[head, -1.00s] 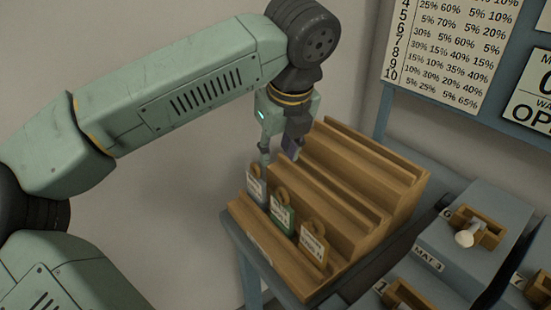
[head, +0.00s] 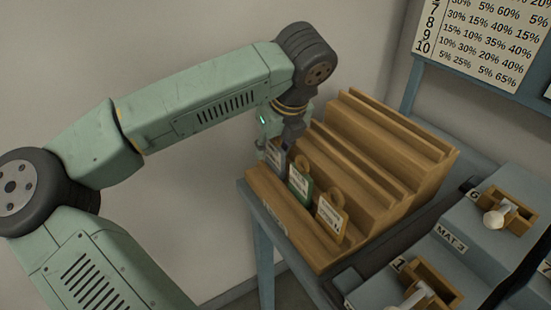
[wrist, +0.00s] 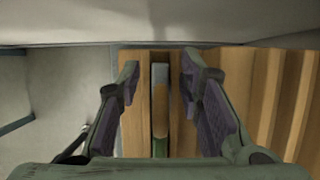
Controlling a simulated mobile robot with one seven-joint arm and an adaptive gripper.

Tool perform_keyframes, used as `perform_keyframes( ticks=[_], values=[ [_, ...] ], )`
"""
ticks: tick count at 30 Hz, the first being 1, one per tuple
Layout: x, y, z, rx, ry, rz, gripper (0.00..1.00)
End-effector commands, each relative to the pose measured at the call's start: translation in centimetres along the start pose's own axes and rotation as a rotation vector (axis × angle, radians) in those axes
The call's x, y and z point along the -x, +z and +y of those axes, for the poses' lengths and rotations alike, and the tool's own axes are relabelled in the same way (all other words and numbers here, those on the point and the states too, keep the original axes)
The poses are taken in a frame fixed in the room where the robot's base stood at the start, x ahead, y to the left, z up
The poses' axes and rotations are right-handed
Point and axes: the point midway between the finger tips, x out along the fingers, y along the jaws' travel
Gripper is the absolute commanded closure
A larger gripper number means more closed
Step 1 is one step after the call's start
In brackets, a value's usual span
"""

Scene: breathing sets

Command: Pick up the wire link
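Three upright tags with ring tops stand in the front row of a stepped wooden rack: a grey one (head: 275,157), a green one (head: 300,187) and an orange-brown one (head: 331,216). Their labels are too small to read, so I cannot tell which is the wire link. My gripper (head: 280,135) is at the grey tag, partly hiding its top. In the wrist view my gripper (wrist: 160,85) is open, with one finger on each side of the row. The grey tag's top edge (wrist: 160,74) lies between the fingers, apart from both. Green (wrist: 159,147) shows below it.
The wooden rack (head: 390,140) rises in empty steps behind the tags. To the right are grey blocks with wooden holders and white knobs (head: 494,218), near a "MAT 3" label. A wall board (head: 480,45) stands behind. Bare wall lies left.

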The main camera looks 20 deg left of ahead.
Motion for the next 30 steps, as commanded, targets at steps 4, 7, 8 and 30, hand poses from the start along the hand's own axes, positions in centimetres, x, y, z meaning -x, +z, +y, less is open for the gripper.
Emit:
perform_keyframes(
  ticks=[4, 7, 8, 30],
  values=[
    [-0.11, -0.01, -0.03, -0.001, -0.001, 0.000, 0.67],
    [-0.10, -0.01, -0.03, -0.001, -0.001, 0.000, 0.67],
    [-0.10, -0.01, -0.03, -0.001, -0.001, 0.000, 0.69],
    [-0.08, -0.01, -0.03, -0.001, -0.001, 0.000, 1.00]
  ],
)
